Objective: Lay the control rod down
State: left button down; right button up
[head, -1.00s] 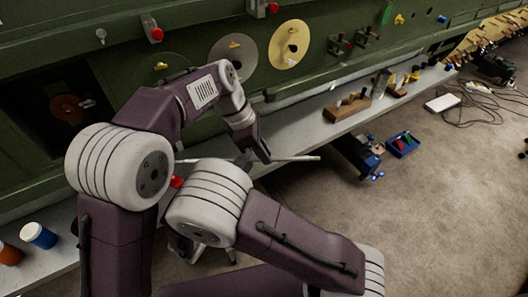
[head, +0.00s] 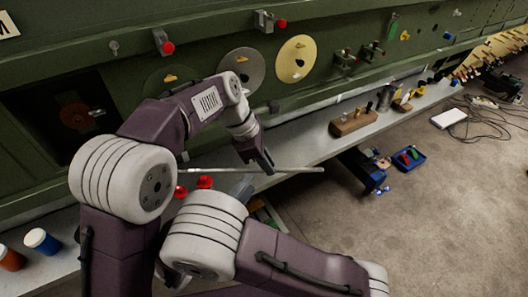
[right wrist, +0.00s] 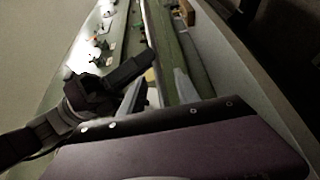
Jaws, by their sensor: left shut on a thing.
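The control rod (head: 300,169) is a thin, pale grey bar, lying roughly level across the head view. My left gripper (head: 262,163) points down and is shut on it near its middle. The rod's right end reaches past the front edge of the long grey bench (head: 290,138); its left end is near my left arm. I cannot tell the gap between rod and bench.
The green panel wall (head: 330,22) carries red-knobbed clamps, a grey disc and a yellow disc (head: 296,60). A wooden block (head: 352,122) stands on the bench. Red knobs (head: 204,182) are below the rod; blue (head: 42,241) and orange cups are at left.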

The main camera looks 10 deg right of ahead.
pick_arm(q)
jog(key=shift+s+d+f, duration=0.25)
jog(key=shift+f, duration=0.05)
pick_arm(e)
jog(key=shift+n+t+y, duration=0.4)
jog(key=shift+t+y, duration=0.1)
jog(key=shift+y, duration=0.1)
jog(key=x, duration=0.5)
jog(key=shift+w+a, duration=0.3)
jog(key=shift+w, duration=0.2)
pick_arm(q)
jog(key=shift+w+a+r, duration=0.15)
jog(key=shift+r, duration=0.3)
jog(key=shift+w+a+r, duration=0.15)
jog(key=shift+r, duration=0.3)
pick_arm(e)
jog(key=shift+w+d+f, duration=0.1)
jog(key=shift+w, duration=0.1)
pick_arm(q)
jog(key=shift+s+a+r, duration=0.15)
jog(key=shift+a+r, duration=0.15)
jog(key=shift+r, duration=0.15)
pick_arm(e)
jog(key=shift+s, duration=0.2)
pick_arm(q)
jog(key=shift+d, duration=0.1)
